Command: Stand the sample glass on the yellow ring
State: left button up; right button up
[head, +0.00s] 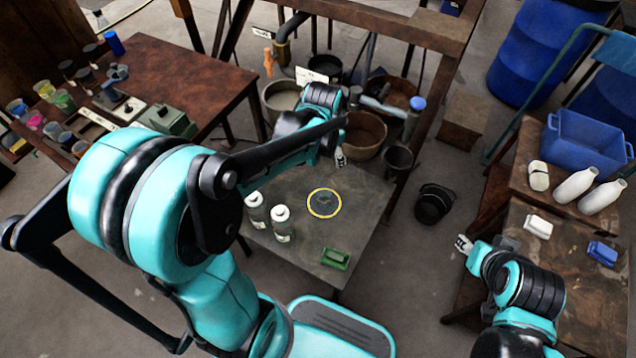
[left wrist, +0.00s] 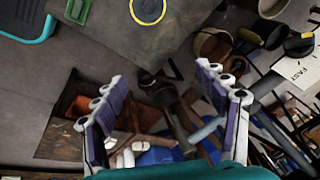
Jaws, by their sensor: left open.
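I cannot pick out the sample glass for sure; several small coloured glasses (head: 64,100) stand on the brown table at left. My left gripper (head: 341,159) is above the far edge of the small table, beyond the ring. In the left wrist view its fingers (left wrist: 160,75) are apart with nothing between them. My right gripper (head: 463,243) is beside the right-hand bench, too small to read.
Two capped bottles (head: 268,215) and a green block-like item (head: 335,259) stand on the small table. Vats and buckets (head: 366,134) crowd its far side. A black bucket (head: 434,203) is on the floor. The right bench holds white bottles (head: 576,186) and a blue crate (head: 588,140).

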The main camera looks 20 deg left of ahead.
pick_arm(q)
jog(key=s+d+r+n+t, duration=0.1)
jog(key=s+r+n, duration=0.2)
jog(key=s, duration=0.5)
jog(key=s+d+r+n+t, duration=0.2)
jog(key=s+n, duration=0.3)
jog(key=s, duration=0.3)
jog(key=shift+r, duration=0.65)
